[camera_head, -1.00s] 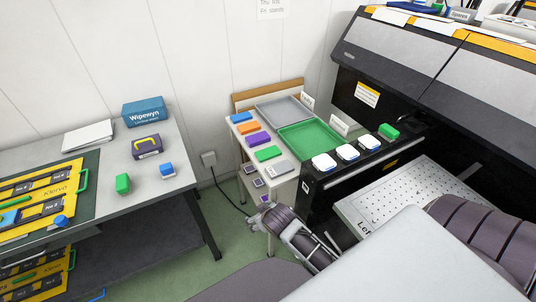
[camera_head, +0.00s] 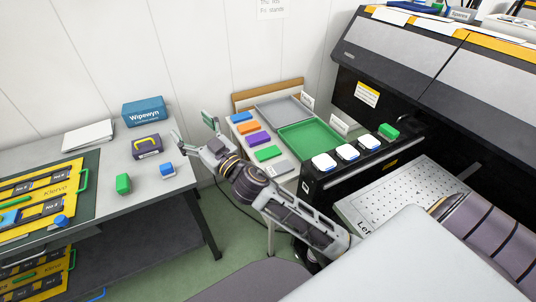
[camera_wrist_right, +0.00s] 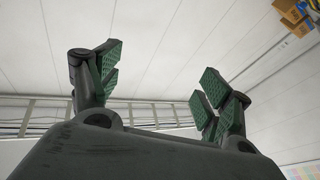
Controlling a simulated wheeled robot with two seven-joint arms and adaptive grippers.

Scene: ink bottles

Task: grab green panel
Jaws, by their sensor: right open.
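A small flat green panel (camera_head: 268,153) lies on the white side table, at the near end of a row with a purple, an orange and a blue panel. My right gripper (camera_head: 193,128) is open and empty. It appears raised, left of that row, with its fingers pointing up in the head view. In the right wrist view its green-padded fingers (camera_wrist_right: 160,85) are spread with nothing between them. My left gripper is not in view.
A green tray (camera_head: 312,136) and a grey tray (camera_head: 283,109) lie right of the panels. White-capped bottles (camera_head: 347,152) stand on the black machine's ledge. The left table holds a green bottle (camera_head: 123,184), a blue bottle (camera_head: 167,169) and a blue Wipewyn box (camera_head: 145,111).

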